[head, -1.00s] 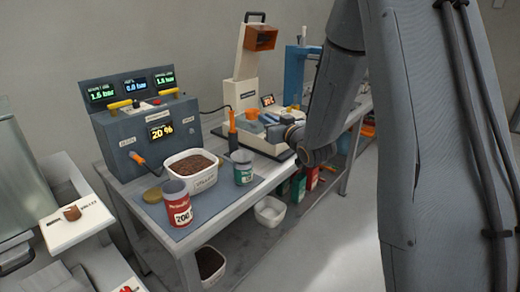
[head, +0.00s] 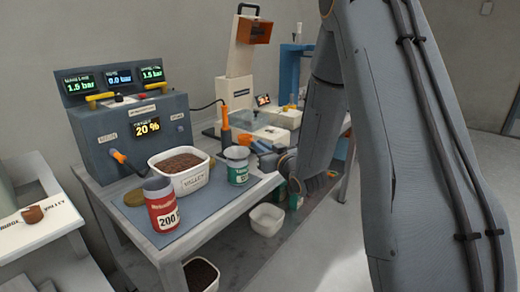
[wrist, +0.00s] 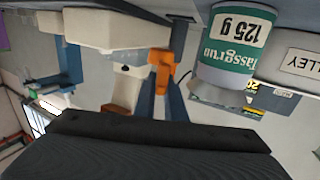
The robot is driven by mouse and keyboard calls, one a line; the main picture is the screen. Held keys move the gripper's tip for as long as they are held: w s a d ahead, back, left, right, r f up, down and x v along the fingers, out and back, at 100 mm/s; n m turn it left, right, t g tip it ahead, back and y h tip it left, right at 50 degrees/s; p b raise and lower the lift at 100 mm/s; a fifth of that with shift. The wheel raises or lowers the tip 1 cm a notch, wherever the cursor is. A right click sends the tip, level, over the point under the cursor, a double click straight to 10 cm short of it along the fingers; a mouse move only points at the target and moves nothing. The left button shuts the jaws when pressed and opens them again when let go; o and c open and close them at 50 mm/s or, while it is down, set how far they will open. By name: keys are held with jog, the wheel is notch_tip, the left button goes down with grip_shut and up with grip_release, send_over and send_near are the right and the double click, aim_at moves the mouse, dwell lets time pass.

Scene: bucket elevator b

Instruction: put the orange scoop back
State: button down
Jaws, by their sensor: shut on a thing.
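My gripper (head: 268,152) is low over the front edge of the bench, just right of the green and white tin (head: 237,166). In the wrist view my gripper (wrist: 161,82) has its two blue-grey fingers closed on an orange piece, which I take to be the orange scoop (wrist: 160,62). The scoop shows in the head view as a small orange patch (head: 260,146) at the gripper's tip. Its bowl cannot be made out. The tin marked 125 g also stands close beside it in the wrist view (wrist: 235,45).
A white tub (head: 194,180) of brown granules and a red tin (head: 160,208) stand on the bench left of the green tin. Behind are an upright orange-handled tool (head: 225,117), a white machine (head: 238,88) and a grey control box (head: 145,130). A white bin (head: 266,220) is below.

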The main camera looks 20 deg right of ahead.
jog(key=shift+f+b, duration=2.2)
jog(key=shift+f, duration=1.5)
jog(key=c, duration=1.7)
grip_release()
jog(key=shift+c, duration=0.2)
jog(key=shift+s, duration=0.1)
